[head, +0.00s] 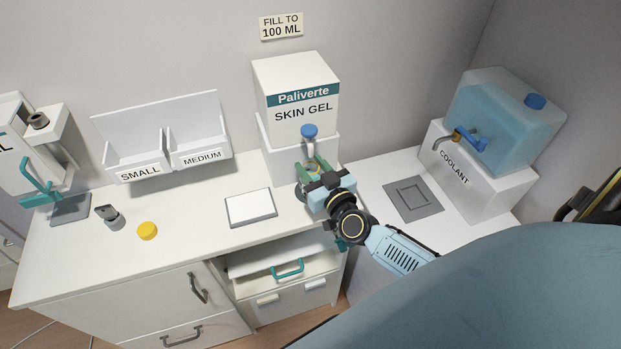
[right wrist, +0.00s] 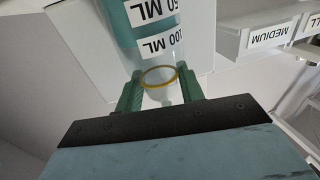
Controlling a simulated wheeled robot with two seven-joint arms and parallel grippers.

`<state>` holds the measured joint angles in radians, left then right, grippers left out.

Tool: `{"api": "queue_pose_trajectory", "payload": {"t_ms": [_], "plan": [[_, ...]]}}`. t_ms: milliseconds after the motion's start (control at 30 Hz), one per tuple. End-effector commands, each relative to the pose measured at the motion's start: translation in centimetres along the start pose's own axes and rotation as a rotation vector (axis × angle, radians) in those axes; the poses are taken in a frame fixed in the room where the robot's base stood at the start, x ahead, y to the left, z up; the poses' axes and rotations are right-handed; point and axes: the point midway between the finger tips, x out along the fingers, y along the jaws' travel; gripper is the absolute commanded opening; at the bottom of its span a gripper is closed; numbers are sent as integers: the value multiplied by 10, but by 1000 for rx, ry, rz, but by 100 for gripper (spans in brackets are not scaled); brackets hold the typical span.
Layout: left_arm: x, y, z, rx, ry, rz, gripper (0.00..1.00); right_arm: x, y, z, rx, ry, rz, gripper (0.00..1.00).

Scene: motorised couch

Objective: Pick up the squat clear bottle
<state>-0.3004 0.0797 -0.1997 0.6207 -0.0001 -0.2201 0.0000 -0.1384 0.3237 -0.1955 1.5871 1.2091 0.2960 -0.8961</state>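A clear bottle (right wrist: 183,50) with a yellow rim shows in the right wrist view, with 50 ML and 100 ML marks and teal content. In the head view its yellow rim (head: 314,168) shows under the skin gel dispenser's spout; the rest is mostly hidden by my right gripper. My right gripper (head: 312,172) has its green fingers on both sides of the bottle's neck, also in the right wrist view (right wrist: 160,92). I see no clear gap, but cannot tell whether they press on it. My left gripper is not in view.
The skin gel dispenser (head: 296,92) stands right behind the bottle. A yellow disc (head: 147,231) and a small grey object (head: 108,216) lie at left. A white plate (head: 250,208) is left of my gripper. A coolant tank (head: 505,118) stands at right. An open drawer (head: 285,262) juts out below.

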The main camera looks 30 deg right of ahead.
Motion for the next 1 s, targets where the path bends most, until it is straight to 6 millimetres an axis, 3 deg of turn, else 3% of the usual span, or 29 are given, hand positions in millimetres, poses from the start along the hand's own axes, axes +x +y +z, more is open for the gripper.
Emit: {"api": "queue_pose_trajectory", "payload": {"t_ms": [333,600,833,1000], "plan": [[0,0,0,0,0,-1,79,8,0,0,-1,-1,-1,37],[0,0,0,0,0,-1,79,8,0,0,-1,0,-1,6],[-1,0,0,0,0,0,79,8,0,-2,0,0,0,5],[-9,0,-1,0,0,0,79,7,0,-14,2,1,1,5]]}}
